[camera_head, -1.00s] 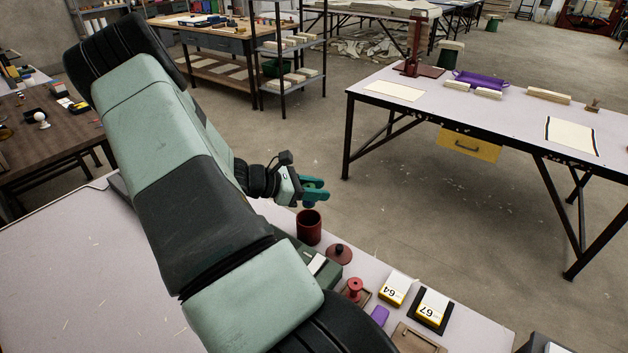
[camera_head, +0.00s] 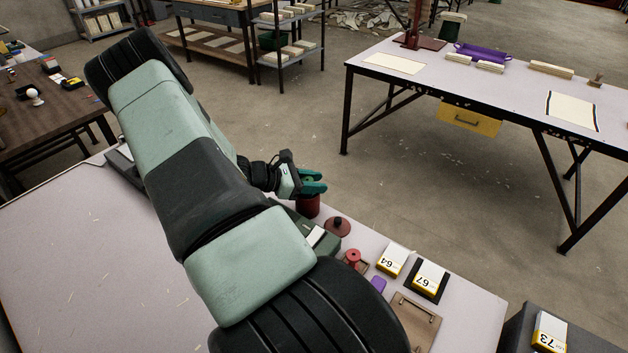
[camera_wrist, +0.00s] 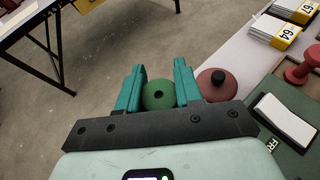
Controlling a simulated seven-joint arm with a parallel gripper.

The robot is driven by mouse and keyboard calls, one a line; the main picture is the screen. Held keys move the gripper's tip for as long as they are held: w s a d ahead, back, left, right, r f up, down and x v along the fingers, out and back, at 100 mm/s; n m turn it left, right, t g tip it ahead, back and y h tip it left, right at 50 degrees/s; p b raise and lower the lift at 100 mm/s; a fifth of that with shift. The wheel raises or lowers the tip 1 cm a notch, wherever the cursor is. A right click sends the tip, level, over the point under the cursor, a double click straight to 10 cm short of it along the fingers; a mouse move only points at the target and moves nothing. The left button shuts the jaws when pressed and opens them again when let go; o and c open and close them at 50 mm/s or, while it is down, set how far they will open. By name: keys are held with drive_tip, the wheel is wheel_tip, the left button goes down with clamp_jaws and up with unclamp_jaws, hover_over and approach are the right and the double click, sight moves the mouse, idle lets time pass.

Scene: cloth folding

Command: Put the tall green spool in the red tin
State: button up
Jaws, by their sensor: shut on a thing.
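The green spool (camera_wrist: 158,97) shows end-on in the wrist view, with a dark hole in its middle. My gripper (camera_head: 314,183) is shut on it, one teal finger on each side. The red tin (camera_head: 308,208) stands on the near table in the head view, directly below the fingers, which cover its mouth. I cannot tell how far the spool reaches into the tin. The tin cannot be made out in the wrist view.
A round red lid with a dark knob (camera_head: 336,226) lies just right of the tin. A dark green box (camera_head: 318,240), a red spool (camera_head: 353,257), a purple block (camera_head: 378,285) and numbered card boxes (camera_head: 391,260) stand nearer. The table's left part is clear.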

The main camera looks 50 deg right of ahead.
drive_tip(key=o, duration=1.1)
wheel_tip(320, 180, up, 7)
drive_tip(key=shift+r, duration=0.1)
idle(0.5)
drive_tip(key=w+a+r+m+t+y, duration=0.3)
drive_tip(key=a+r+m+t+y, duration=0.35)
drive_tip(key=a+r, duration=1.2)
drive_tip(key=s+a+r+m+t+y, duration=0.1)
drive_tip(key=s+a+r, duration=0.4)
drive_tip(key=a, duration=0.5)
drive_tip(key=s+a+r+m+t+y, duration=0.2)
drive_tip(key=s+a+r+t, duration=0.3)
drive_tip(key=a, duration=0.5)
drive_tip(key=shift+s+a+r+t+y, duration=0.25)
drive_tip(key=shift+s+r+t+y, duration=0.2)
drive_tip(key=shift+y, duration=0.4)
